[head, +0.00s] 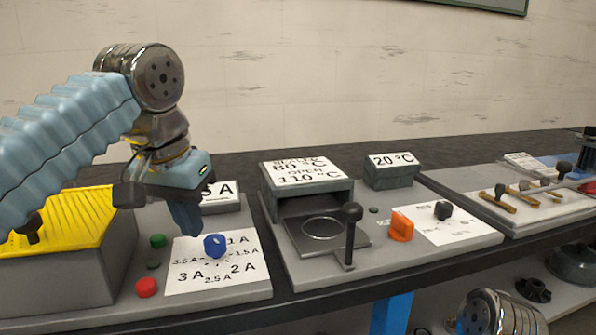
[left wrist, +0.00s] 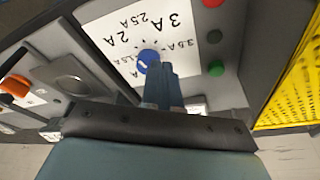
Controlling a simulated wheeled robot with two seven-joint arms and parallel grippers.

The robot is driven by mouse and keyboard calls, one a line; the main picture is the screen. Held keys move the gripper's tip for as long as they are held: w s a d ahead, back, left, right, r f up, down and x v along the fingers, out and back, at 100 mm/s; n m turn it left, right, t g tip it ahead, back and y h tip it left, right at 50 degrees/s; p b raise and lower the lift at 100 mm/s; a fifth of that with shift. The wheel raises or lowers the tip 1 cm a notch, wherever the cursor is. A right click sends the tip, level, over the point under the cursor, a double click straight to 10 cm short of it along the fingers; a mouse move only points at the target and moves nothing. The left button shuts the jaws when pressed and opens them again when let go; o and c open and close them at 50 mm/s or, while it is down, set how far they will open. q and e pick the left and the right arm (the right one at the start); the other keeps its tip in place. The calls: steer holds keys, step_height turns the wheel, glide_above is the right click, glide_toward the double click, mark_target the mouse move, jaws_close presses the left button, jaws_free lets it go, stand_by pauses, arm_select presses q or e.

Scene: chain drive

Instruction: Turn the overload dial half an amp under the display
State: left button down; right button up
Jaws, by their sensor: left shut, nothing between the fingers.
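The overload dial is a blue knob (head: 215,246) on a white scale card (head: 200,277) marked from 1 A to 3.5 A; it also shows in the left wrist view (left wrist: 148,58). A pale mark shows on the knob, but which value it points at is too small to tell. The display (head: 222,197) behind the card ends in "5 A"; its left part is hidden behind my left gripper. My left gripper (head: 189,231) is shut and empty, pointing down just left of the knob. In the left wrist view its fingers (left wrist: 165,80) overlap the knob's edge; contact is unclear.
Green (head: 158,241) and red (head: 146,287) buttons sit left of the card. A yellow ribbed cover (head: 72,222) is further left. An 80/110 °C heater box (head: 307,174), black lever (head: 351,230) and orange knob (head: 401,225) stand to the right.

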mark_target(215, 245)
arm_select(q)
step_height(215, 245, down, 4)
steer(key=shift+r+b, duration=0.2)
steer(key=shift+b, duration=0.7)
arm_select(e)
step_height(215, 245, down, 3)
steer(key=shift+d+f, duration=0.1)
steer(key=shift+d, duration=0.05)
arm_select(q)
steer(key=shift+f, duration=0.2)
steer(key=shift+d+r, duration=0.1)
steer(key=shift+r, duration=0.05)
arm_select(e)
steer(key=shift+r, duration=0.2)
arm_select(q)
steer(key=shift+s+d+r+p, duration=0.1)
steer(key=shift+s+d+p, duration=0.1)
steer(key=shift+d+p, duration=0.25)
steer(key=shift+s+d+p, duration=0.15)
steer(key=shift+d+p, duration=0.55)
steer(key=shift+p, duration=0.3)
arm_select(e)
steer(key=shift+r, duration=1.35)
arm_select(q)
steer(key=shift+d, duration=0.15)
arm_select(e)
steer(key=shift+r, duration=0.1)
